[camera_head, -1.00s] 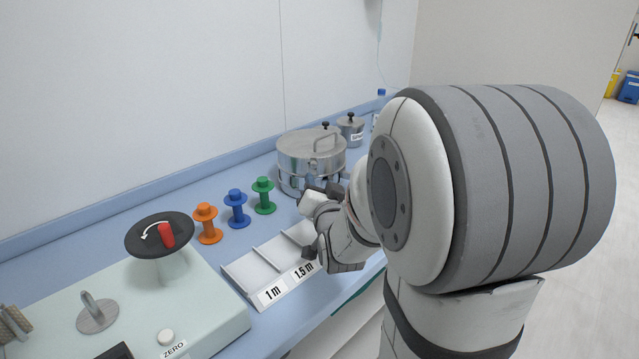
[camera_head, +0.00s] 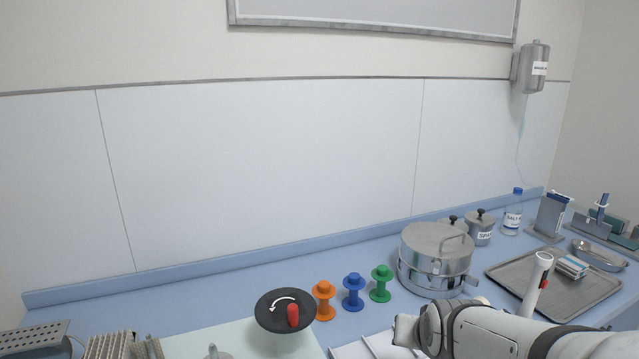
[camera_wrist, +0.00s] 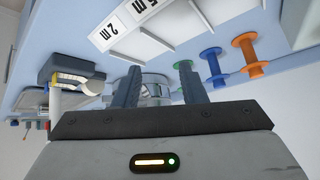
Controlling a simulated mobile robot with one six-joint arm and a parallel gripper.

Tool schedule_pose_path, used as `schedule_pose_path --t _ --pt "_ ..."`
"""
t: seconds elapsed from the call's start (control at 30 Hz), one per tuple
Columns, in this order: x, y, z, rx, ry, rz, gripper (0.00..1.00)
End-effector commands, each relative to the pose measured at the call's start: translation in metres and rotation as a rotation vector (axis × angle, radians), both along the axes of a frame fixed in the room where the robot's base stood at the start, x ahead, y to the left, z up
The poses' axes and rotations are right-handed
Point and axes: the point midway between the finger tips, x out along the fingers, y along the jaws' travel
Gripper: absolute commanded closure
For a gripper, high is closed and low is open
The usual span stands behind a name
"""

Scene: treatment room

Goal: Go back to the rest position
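My gripper (camera_wrist: 160,76) shows in the wrist view with its two dark fingers apart and nothing held between them. Part of a metal pot shows beyond the gap. In the head view my arm reaches in from the lower right, low over the front of the counter; I cannot make out the fingertips there.
A blue counter (camera_head: 200,290) holds orange (camera_head: 324,300), blue (camera_head: 353,292) and green (camera_head: 381,284) spools, a lidded metal pot (camera_head: 436,255), a metal tray (camera_head: 505,275) and a crank device (camera_head: 285,312). A divided white tray (camera_head: 350,350) lies near my arm. A wall dispenser (camera_head: 535,68) hangs right.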

Motion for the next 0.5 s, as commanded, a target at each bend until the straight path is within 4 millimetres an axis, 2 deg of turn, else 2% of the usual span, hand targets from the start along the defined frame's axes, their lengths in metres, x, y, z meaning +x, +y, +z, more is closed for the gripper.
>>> schedule_pose_path --t 0.03,0.1,0.3,0.4,0.5 --pt "-0.017 0.007 0.01 -0.011 0.068 0.036 0.62" --pt "-0.043 0.014 0.014 -0.024 0.173 0.083 0.62" --pt "-0.101 0.026 0.024 -0.049 0.395 0.188 0.62" --pt "-0.117 0.028 0.026 -0.054 0.452 0.213 0.62" --pt "-0.122 0.029 0.027 -0.055 0.473 0.223 0.62"
